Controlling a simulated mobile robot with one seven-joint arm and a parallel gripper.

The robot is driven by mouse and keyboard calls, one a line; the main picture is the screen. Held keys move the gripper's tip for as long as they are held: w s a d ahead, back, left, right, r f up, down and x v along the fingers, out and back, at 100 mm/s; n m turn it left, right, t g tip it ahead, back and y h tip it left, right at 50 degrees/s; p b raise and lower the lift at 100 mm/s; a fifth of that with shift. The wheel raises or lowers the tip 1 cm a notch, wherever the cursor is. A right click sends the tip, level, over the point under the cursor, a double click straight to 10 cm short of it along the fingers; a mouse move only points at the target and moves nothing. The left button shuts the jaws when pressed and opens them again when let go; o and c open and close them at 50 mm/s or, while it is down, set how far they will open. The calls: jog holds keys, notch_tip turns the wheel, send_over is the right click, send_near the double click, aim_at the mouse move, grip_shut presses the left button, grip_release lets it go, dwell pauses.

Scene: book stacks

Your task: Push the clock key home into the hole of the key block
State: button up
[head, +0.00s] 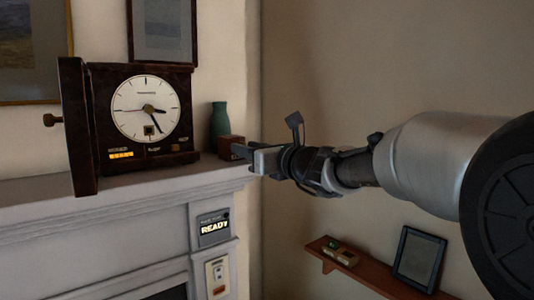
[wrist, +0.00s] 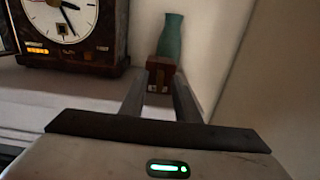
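A small reddish-brown wooden block, which looks like the key block (head: 231,142), stands on the mantel right of the clock. It also shows in the wrist view (wrist: 160,72), straight beyond my fingers, with a small pale mark low on its front. I cannot make out its hole or a clock key in or near it. My gripper (head: 243,152) is at the mantel's right end, close in front of the block. In the wrist view my two fingers (wrist: 160,85) stand apart with nothing visible between them. Whether a fingertip touches the block I cannot tell.
A dark clock (head: 148,112) stands on the mantel (head: 130,190), its door (head: 75,125) open at the left with a brass knob. A green vase (head: 219,122) stands right behind the block. A READY sign (head: 213,227) hangs below. A low shelf (head: 365,280) is at right.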

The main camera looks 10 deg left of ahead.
jog(key=b+v, duration=0.1)
jog(key=v, duration=1.6)
